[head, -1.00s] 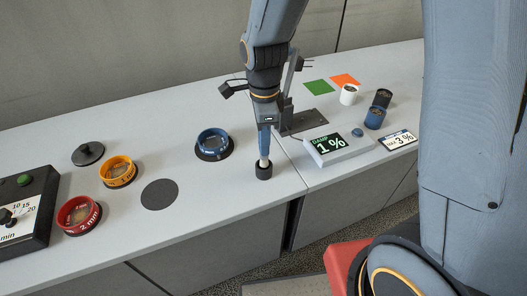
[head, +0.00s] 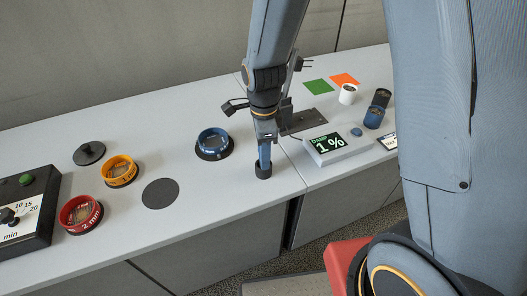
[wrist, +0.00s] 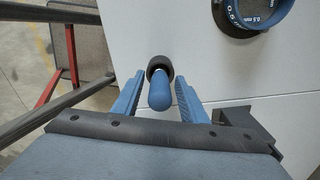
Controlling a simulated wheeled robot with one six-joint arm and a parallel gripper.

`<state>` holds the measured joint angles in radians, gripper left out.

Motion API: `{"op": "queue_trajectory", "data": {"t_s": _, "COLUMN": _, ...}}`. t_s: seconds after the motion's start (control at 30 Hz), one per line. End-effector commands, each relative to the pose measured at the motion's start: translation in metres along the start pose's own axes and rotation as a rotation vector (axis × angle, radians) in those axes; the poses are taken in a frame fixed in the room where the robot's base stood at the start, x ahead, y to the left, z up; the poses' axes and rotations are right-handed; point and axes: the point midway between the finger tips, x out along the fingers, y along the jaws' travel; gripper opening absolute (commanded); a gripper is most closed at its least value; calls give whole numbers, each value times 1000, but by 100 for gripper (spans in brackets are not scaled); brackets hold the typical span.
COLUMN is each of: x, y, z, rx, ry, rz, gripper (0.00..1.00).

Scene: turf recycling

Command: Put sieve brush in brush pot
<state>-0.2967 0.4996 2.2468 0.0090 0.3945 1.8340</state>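My gripper (wrist: 159,100) is open, with a blue finger on each side of the handle and a visible gap on both sides.
A dark disc (head: 160,193), orange sieve (head: 120,171), red sieve (head: 80,214) and black lid (head: 89,153) lie further left. A damp meter (head: 328,146) is to the right.

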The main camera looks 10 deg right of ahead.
Motion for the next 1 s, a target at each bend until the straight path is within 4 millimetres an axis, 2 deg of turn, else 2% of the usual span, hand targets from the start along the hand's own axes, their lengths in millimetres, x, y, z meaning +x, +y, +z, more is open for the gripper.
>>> {"op": "queue_trajectory", "data": {"t_s": 0.27, "x": -2, "y": 0, "z": 0, "rx": 0, "ry": 0, "rz": -1, "gripper": 39}}
{"op": "queue_trajectory", "data": {"t_s": 0.43, "x": -13, "y": -1, "z": 0, "rx": 0, "ry": -1, "rz": -3, "gripper": 39}}
{"op": "queue_trajectory", "data": {"t_s": 1.0, "x": -106, "y": -2, "z": 0, "rx": -1, "ry": -1, "rz": -5, "gripper": 39}}
